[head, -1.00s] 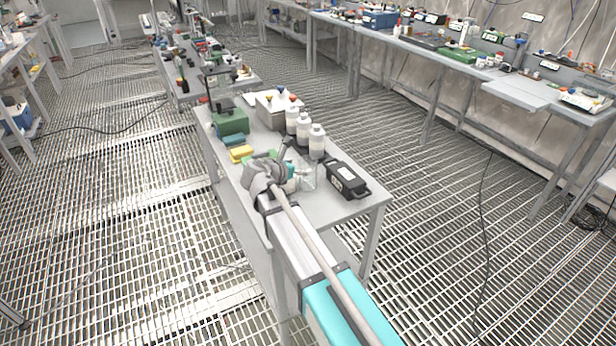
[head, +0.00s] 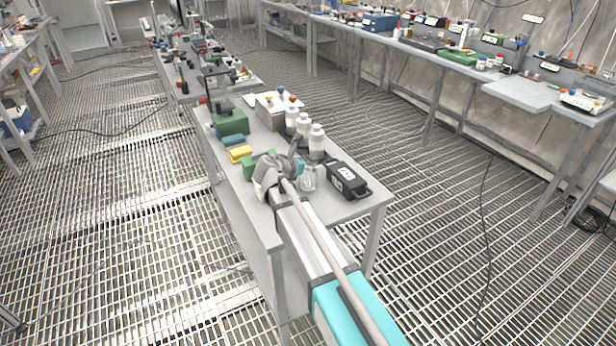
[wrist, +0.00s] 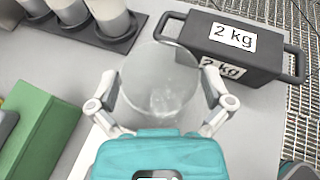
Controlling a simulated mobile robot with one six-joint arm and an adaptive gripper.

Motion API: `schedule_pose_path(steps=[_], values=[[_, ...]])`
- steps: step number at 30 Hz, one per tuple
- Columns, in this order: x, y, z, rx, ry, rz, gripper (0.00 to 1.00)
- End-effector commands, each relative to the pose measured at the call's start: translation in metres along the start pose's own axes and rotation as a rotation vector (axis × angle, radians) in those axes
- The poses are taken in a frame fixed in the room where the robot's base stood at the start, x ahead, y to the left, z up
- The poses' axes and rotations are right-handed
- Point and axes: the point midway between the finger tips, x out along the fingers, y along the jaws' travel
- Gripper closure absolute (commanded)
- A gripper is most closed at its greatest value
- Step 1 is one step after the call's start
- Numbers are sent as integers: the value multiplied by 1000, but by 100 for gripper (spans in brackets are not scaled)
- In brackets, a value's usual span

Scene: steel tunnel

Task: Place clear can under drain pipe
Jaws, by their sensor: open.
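The clear can (wrist: 160,85) stands on the table, seen from above in the wrist view. In the head view it is a see-through shape (head: 308,181) just right of my wrist. My gripper (wrist: 163,100) is open, with one finger on each side of the can near its front half. I cannot tell whether the fingers touch it. In the head view my arm hides much of the gripper. I cannot make out a drain pipe in either view.
A black 2 kg weight (wrist: 240,45) stands close to the can's right. White bottles in a dark rack (wrist: 110,18) are behind left, and a green block (wrist: 38,130) is at left. The table's (head: 345,208) front right corner is bare. The grated floor has loose cables.

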Motion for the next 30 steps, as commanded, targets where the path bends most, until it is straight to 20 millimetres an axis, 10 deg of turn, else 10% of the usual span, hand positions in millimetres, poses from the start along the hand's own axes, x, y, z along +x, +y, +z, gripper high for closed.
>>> schedule_pose_path(steps=[5, 17, 30], values=[[0, 0, 0, 0, 0, 0, 4], [0, 0, 0, 0, 0, 0, 75], [-2, 0, 5, 0, 0, 0, 75]])
